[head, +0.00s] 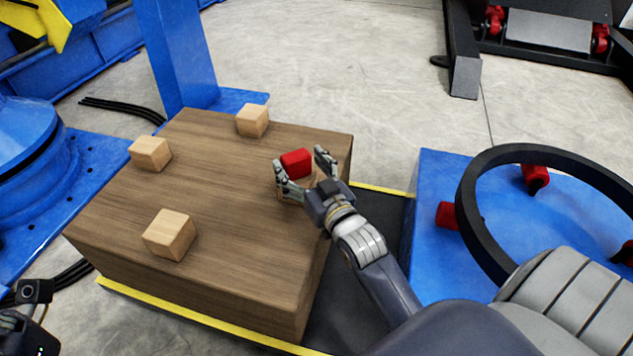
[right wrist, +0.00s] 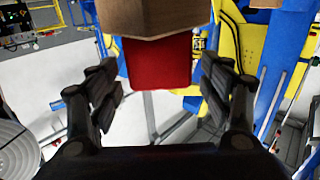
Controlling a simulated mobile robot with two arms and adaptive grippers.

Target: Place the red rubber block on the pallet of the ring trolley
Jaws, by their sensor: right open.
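The red rubber block (head: 297,163) sits at the top of a small wooden block at the right side of a large wooden slab (head: 225,215). My right gripper (head: 301,160) is open, with one finger on each side of the red block. In the right wrist view the red block (right wrist: 155,62) is between the spread fingers (right wrist: 163,90), with gaps on both sides, against the wooden block (right wrist: 150,18). A blue platform (head: 430,185) with a black ring (head: 470,195) is at the right. Part of my left gripper (head: 22,318) shows at the lower left corner; its fingers are mostly cut off.
Other small wooden blocks (head: 168,234) stand on the slab. The slab rests on a dark base with yellow edges (head: 190,320). Red pads (head: 535,178) are around the black ring. A blue post (head: 178,55) rises behind the slab. Bare floor (head: 340,60) lies beyond.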

